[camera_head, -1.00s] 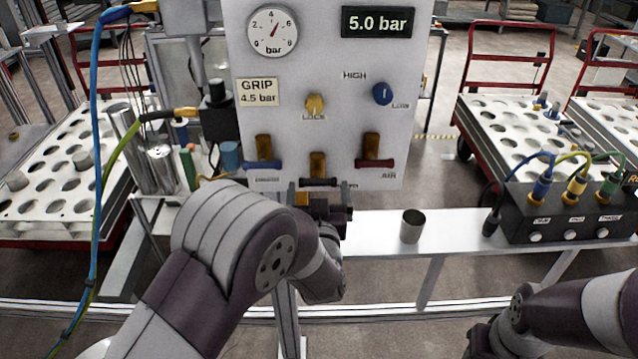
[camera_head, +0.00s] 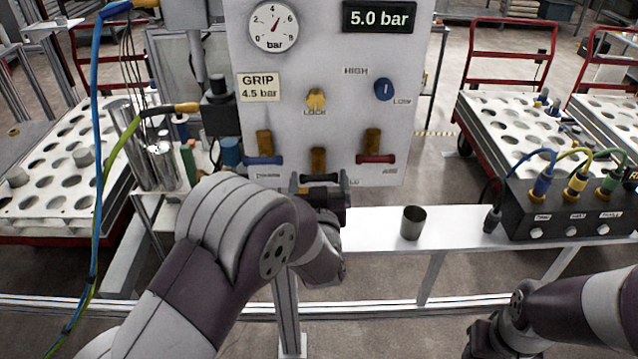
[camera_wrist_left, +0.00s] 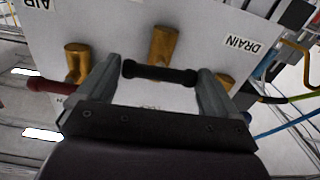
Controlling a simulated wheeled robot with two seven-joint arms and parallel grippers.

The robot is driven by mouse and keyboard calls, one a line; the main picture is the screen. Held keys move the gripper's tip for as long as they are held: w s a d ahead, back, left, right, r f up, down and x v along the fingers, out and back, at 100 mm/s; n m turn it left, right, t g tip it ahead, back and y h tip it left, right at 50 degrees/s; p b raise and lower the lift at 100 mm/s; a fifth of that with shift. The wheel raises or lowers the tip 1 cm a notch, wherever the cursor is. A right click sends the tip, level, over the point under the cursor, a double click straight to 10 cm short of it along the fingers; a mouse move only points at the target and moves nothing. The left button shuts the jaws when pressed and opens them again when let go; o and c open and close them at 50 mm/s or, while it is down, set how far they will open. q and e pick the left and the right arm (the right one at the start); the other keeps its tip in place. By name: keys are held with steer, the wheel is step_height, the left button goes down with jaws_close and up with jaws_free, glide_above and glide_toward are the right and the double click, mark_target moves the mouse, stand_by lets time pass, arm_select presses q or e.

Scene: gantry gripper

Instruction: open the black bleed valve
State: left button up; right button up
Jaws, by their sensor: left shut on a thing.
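The black bleed valve has a black bar handle (camera_head: 319,177) on a brass stem (camera_head: 318,158), low in the middle of the white panel. My left gripper (camera_head: 320,185) is at this handle. In the left wrist view the black handle (camera_wrist_left: 160,75) lies crosswise between the two fingers of my left gripper (camera_wrist_left: 160,69), which is shut on its ends. The brass stem (camera_wrist_left: 163,43) is behind it. The label under the handle is mostly hidden. My right gripper (camera_head: 484,340) is at the bottom right, partly in view, and its fingers cannot be made out.
A blue-handled valve (camera_head: 264,160) and a red-handled valve (camera_head: 375,159) flank the black one closely. Above are a lock knob (camera_head: 316,99), a blue knob (camera_head: 384,89) and a display (camera_head: 379,18) reading 5.0 bar. A metal cup (camera_head: 413,222) stands on the white bench.

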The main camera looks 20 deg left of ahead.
arm_select(q)
steer(key=shift+f+n+b, duration=0.15)
steer(key=shift+n+b, duration=8.55)
steer(key=shift+b, duration=1.9)
steer(key=o, duration=0.7)
steer(key=p+v, duration=0.1)
steer(key=v, duration=1.1)
steer(key=shift+s, duration=0.4)
steer(key=shift+d, duration=0.1)
